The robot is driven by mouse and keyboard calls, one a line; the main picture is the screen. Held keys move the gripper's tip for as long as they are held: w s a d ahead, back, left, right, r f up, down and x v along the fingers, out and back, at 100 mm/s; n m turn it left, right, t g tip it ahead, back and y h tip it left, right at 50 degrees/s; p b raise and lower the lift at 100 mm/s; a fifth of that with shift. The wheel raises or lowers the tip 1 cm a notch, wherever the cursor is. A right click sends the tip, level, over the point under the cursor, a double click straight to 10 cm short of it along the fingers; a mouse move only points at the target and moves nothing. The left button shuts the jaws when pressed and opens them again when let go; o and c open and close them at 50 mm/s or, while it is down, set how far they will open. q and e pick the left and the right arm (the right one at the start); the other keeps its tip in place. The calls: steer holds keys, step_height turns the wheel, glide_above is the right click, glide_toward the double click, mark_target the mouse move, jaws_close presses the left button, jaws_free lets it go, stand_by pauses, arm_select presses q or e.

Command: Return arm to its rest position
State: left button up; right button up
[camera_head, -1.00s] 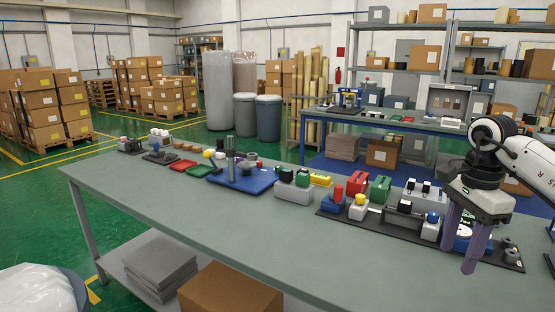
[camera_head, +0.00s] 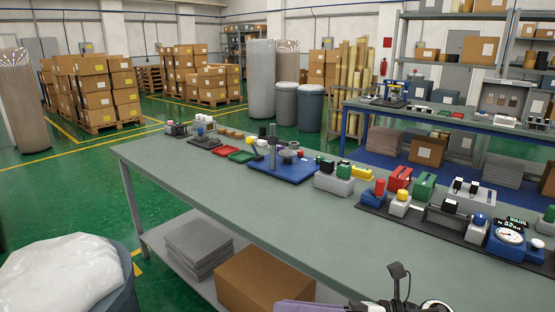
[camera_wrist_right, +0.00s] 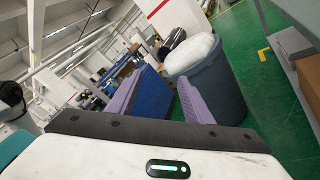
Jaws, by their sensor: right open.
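My right gripper (camera_head: 308,306) shows only in part at the bottom edge of the head view, in front of the table's near side. A purple finger and some dark wrist parts are visible there. In the right wrist view, its two purple fingers (camera_wrist_right: 161,80) stand apart with nothing held between them. Beyond them are a dark bin (camera_wrist_right: 218,85) with white plastic in its top and a blue surface (camera_wrist_right: 150,100). My left gripper is not in view.
The long grey-green table (camera_head: 330,225) carries a row of small devices, including a blue stand (camera_head: 285,170) and a red box (camera_head: 399,178). A cardboard box (camera_head: 262,280) sits on its lower shelf. The lined bin (camera_head: 126,290) stands at left. Wrapped rolls (camera_head: 261,80) stand behind.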

steer(key=s+d+f+m+t+h, duration=0.1)
steer(key=d+f+m+t+h, duration=0.45)
steer(key=m, duration=0.95)
steer(key=s+d+f+m+t+h, duration=0.25)
steer(key=f+m+t+h, duration=0.3)
steer(key=f+m, duration=0.6)
steer(key=s+d+f+m+g+h, duration=0.1)
steer(key=s+d+f+m+g, duration=0.1)
steer(key=s+f+m, duration=0.4)
steer(key=s+d+f+m+g+h, duration=0.2)
steer(key=s+d+f+m+g, duration=0.1)
steer(key=s+f+m, duration=0.4)
steer(key=s+g, duration=0.1)
steer(key=s, duration=0.2)
steer(key=shift+s+d+m+h, duration=0.15)
steer(key=shift+d+m+h, duration=0.15)
steer(key=shift+m, duration=0.05)
